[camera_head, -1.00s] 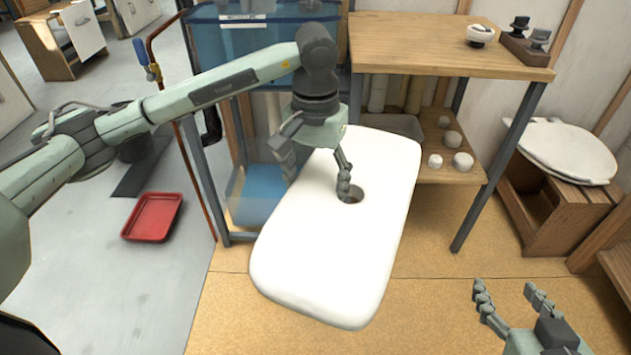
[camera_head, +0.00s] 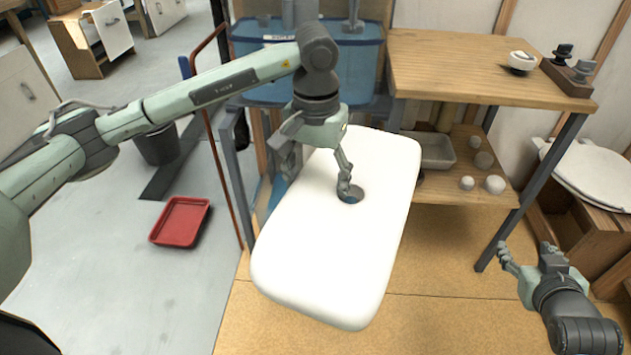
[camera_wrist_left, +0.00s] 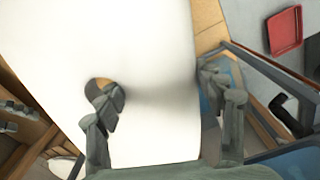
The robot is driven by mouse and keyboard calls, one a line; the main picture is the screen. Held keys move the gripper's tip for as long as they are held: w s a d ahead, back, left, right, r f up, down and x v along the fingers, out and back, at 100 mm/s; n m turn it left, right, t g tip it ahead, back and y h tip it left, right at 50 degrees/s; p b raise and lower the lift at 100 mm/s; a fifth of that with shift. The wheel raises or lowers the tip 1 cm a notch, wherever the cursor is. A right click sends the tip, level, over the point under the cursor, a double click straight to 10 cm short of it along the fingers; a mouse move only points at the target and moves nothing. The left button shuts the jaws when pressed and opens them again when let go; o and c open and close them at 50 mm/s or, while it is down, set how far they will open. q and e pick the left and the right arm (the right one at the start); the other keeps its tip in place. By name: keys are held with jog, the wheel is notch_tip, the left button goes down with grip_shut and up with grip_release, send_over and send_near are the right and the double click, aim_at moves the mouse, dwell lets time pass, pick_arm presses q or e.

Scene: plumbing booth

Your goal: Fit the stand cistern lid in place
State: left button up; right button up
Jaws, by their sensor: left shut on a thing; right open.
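The white cistern lid (camera_head: 330,255) is a large rounded slab with a round hole in it. It hangs in the middle of the head view, held by my left gripper (camera_head: 318,180). One finger reaches into or at the hole and the other is at the lid's left edge. In the left wrist view the lid (camera_wrist_left: 150,50) fills the middle, with the fingers of my left gripper (camera_wrist_left: 160,95) on either side of its near part. My right gripper (camera_head: 530,255) is open and empty at the lower right. The cistern itself cannot be made out clearly.
A wooden table (camera_head: 470,70) with a lower shelf stands behind the lid, with small fittings on top. A blue translucent tank (camera_head: 350,70) is at the back. A toilet seat (camera_head: 592,172) lies on a wooden box at right. A red tray (camera_head: 180,222) is on the grey floor.

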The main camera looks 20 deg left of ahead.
pick_arm(q)
notch_tip(320, 180, up, 4)
jog(key=p, duration=0.3)
jog(key=shift+r, duration=0.15)
notch_tip(320, 180, up, 4)
jog(key=p, duration=0.3)
jog(key=shift+f+p, duration=0.25)
jog(key=shift+p, duration=0.1)
jog(key=s+a+r+n, duration=0.25)
jog(key=a+n, duration=0.25)
jog(key=a, duration=0.4)
jog(key=s+a+r+n, duration=0.1)
jog(key=s+a+n, duration=0.2)
jog(key=a+n, duration=0.35)
jog(key=s+a+r+n, duration=0.4)
jog(key=a+r+n, duration=0.1)
jog(key=a+r, duration=0.5)
jog(key=shift+s+a+r, duration=0.3)
jog(key=shift+a+r, duration=0.05)
jog(key=shift+r, duration=0.15)
pick_arm(e)
jog(key=w+d+r+m+h, duration=0.1)
jog(key=w+d+r+h, duration=0.1)
jog(key=w+d+r, duration=0.5)
jog(key=w+d+r+m+h, duration=0.1)
jog(key=w+d+r+h, duration=0.1)
jog(key=w+d+r, duration=0.5)
jog(key=shift+w+d+r+g, duration=0.25)
jog(key=shift+w+d, duration=2.3)
jog(key=shift+w, duration=1.35)
